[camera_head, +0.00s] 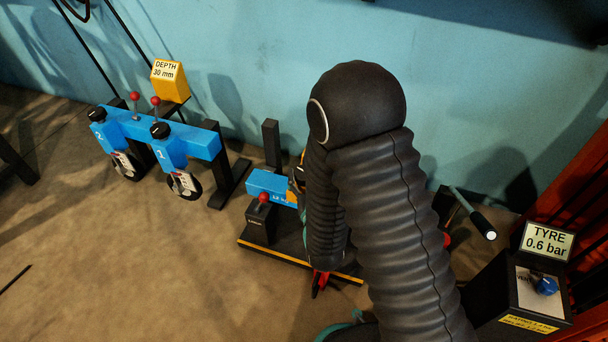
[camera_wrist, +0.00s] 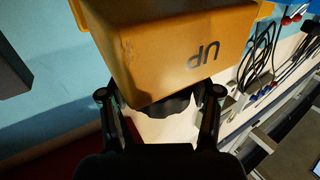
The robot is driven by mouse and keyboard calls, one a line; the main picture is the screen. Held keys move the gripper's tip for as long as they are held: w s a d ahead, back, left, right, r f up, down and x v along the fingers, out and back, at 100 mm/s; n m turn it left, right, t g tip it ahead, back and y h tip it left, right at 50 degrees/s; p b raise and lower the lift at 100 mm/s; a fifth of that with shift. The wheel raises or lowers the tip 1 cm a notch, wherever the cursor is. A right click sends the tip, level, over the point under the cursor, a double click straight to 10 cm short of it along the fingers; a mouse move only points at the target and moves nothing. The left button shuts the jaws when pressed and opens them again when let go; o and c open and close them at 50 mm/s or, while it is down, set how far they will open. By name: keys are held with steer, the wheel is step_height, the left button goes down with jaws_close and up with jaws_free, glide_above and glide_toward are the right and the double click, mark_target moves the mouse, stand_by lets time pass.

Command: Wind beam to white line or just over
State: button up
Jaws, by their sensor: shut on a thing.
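In the wrist view my gripper (camera_wrist: 160,98) has a finger on each side of a dark knob with a scalloped edge (camera_wrist: 164,106) and is shut on it. The knob sits just under an orange box (camera_wrist: 175,45) marked "UP", which reads upside down. In the head view a blue beam piece (camera_head: 265,184) with a small label stands left of my arm. My arm hides its right end and my gripper. I cannot make out the white line in either view.
A blue frame (camera_head: 205,142) with two numbered units and a yellow "DEPTH 30 mm" box (camera_head: 170,81) stands at left. A red-ball lever (camera_head: 263,198) is by the blue beam piece. A black-grip handle (camera_head: 483,224) and a "TYRE 0.6 bar" stand (camera_head: 548,242) are at right. Lower-left floor is mostly clear.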

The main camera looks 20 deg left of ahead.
steer(key=shift+w+r+m+t+h, duration=0.15)
steer(key=shift+m+t+h, duration=0.55)
steer(key=shift+m+h, duration=1.2)
stand_by(0.5)
steer(key=shift+m+h, duration=0.85)
steer(key=shift+h, duration=0.95)
steer(key=shift+m+h, duration=0.85)
steer(key=shift+h, duration=0.95)
stand_by(1.4)
steer(key=o, duration=1.1)
steer(key=shift+o, duration=0.2)
